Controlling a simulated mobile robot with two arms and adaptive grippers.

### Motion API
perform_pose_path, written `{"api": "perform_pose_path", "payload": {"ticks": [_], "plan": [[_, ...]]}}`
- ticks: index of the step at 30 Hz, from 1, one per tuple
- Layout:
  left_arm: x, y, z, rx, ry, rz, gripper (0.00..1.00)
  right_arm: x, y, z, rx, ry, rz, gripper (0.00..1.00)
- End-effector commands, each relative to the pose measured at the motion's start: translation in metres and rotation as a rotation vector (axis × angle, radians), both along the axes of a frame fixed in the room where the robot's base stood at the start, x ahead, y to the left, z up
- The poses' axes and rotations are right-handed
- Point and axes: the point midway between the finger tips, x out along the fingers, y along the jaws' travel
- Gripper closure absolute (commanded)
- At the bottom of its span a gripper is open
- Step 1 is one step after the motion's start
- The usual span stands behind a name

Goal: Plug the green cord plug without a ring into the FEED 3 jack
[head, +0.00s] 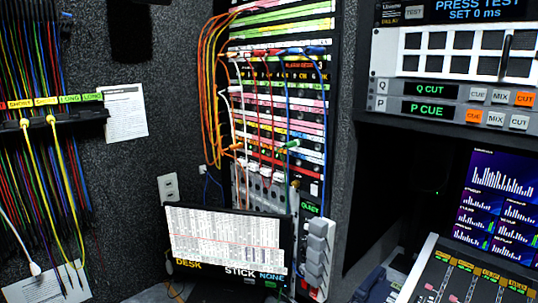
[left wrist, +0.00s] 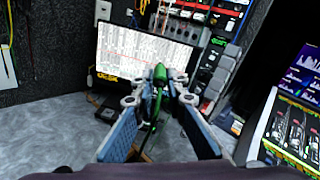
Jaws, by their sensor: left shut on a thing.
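A green plug (left wrist: 160,76) is held between the fingertips of my left gripper (left wrist: 158,88) in the left wrist view. Its green cord runs down from it between the fingers. I see no clear ring on it, but it is small and partly hidden by the fingers. The patch bay (head: 278,100) stands in the head view with rows of coloured label strips; its lower part shows at the top of the left wrist view (left wrist: 200,14). The FEED 3 label is too small to read. Neither gripper shows in the head view, and my right gripper is in no view.
A monitor (head: 225,240) stands below the patch bay. Orange, white, red and blue cords hang across the bay, and a green plug-like piece (head: 293,143) shows there. A cord rack (head: 50,115) hangs at left; a mixing console (head: 470,275) is at right.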

Motion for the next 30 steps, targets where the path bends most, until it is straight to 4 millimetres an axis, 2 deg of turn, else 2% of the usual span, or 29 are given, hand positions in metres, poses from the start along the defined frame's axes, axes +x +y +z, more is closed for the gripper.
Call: {"api": "perform_pose_path", "payload": {"ticks": [18, 27, 30], "plan": [[-0.029, 0.0, 0.0, 0.0, -0.001, 0.0, 1.0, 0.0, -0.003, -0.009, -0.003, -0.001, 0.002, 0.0], [-0.029, 0.0, 0.0, 0.0, -0.001, 0.0, 1.0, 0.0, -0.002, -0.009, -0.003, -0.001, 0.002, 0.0], [-0.019, 0.0, -0.003, 0.001, -0.003, 0.0, 1.0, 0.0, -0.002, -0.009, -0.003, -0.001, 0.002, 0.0]]}}
